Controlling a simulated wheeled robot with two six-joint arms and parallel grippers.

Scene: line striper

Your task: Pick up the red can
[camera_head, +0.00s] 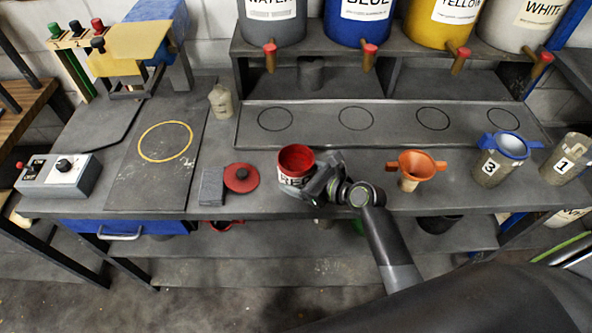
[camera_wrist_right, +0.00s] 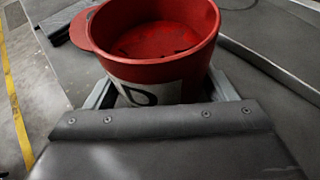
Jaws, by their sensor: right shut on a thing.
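The red can (camera_head: 296,159) stands upright and open-topped on the grey workbench, with a white label on its front. Its inside is red. My right gripper (camera_head: 314,184) reaches it from the front right, with its fingers around the can's lower body. In the right wrist view the can (camera_wrist_right: 160,45) fills the upper middle, and the gripper (camera_wrist_right: 165,93) has a finger on each side of it, shut on it. I cannot tell whether the can's base touches the bench. My left gripper is not in view.
A red lid (camera_head: 241,177) and a grey block (camera_head: 212,187) lie left of the can. An orange funnel (camera_head: 416,166) stands to the right, then cans marked 3 (camera_head: 492,168) and 1 (camera_head: 565,162). A circled tray (camera_head: 385,128) lies behind.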

